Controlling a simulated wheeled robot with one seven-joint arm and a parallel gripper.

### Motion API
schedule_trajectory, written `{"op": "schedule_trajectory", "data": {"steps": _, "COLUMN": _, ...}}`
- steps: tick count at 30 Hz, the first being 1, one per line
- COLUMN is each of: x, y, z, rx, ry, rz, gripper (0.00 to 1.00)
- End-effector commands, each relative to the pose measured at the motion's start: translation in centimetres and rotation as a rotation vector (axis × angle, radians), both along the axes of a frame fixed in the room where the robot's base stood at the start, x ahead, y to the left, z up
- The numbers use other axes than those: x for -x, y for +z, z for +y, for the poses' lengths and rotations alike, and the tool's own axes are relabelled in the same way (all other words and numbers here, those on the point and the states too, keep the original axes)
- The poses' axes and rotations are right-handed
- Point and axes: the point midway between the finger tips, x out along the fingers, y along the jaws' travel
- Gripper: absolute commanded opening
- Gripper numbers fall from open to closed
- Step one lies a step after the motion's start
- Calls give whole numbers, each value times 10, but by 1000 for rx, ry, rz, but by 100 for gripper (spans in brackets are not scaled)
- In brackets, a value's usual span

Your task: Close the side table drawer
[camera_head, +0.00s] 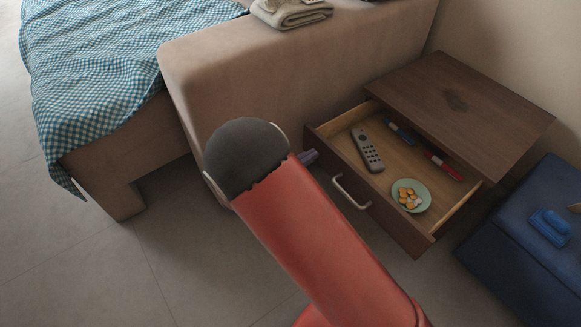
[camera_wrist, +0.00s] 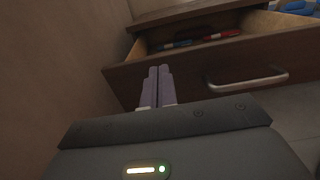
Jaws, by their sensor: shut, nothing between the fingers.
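The side table (camera_head: 460,95) is brown wood and stands against the wall beside the sofa arm. Its drawer (camera_head: 345,166) is pulled well out, with a metal bar handle (camera_head: 350,193) on its front. The drawer holds a grey remote (camera_head: 368,150), a green dish with small orange and white pieces (camera_head: 410,195), a blue marker (camera_head: 400,133) and a red marker (camera_head: 444,166). My gripper (camera_head: 309,157) is mostly hidden behind my arm in the head view. In the wrist view my gripper (camera_wrist: 159,72) is shut and empty, its tips at the drawer front (camera_wrist: 195,75), left of the handle (camera_wrist: 248,80). Contact is unclear.
The beige sofa arm (camera_head: 270,75) rises close to the left of the drawer, with a folded towel (camera_head: 292,12) on top. A blue box (camera_head: 520,225) stands right of the table. Grey floor (camera_head: 200,260) is open in front.

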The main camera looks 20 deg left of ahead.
Motion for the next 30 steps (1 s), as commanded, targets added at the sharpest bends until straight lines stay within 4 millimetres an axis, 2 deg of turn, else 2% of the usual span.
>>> {"op": "schedule_trajectory", "data": {"steps": 6, "x": -21, "y": 0, "z": -17, "rx": -1, "ry": -2, "rz": 0, "gripper": 0}}
{"op": "schedule_trajectory", "data": {"steps": 23, "x": -28, "y": 0, "z": -22, "rx": -1, "ry": -1, "rz": 0, "gripper": 0}}
{"op": "schedule_trajectory", "data": {"steps": 30, "x": -49, "y": 1, "z": -39, "rx": 0, "ry": -4, "rz": 0, "gripper": 0}}
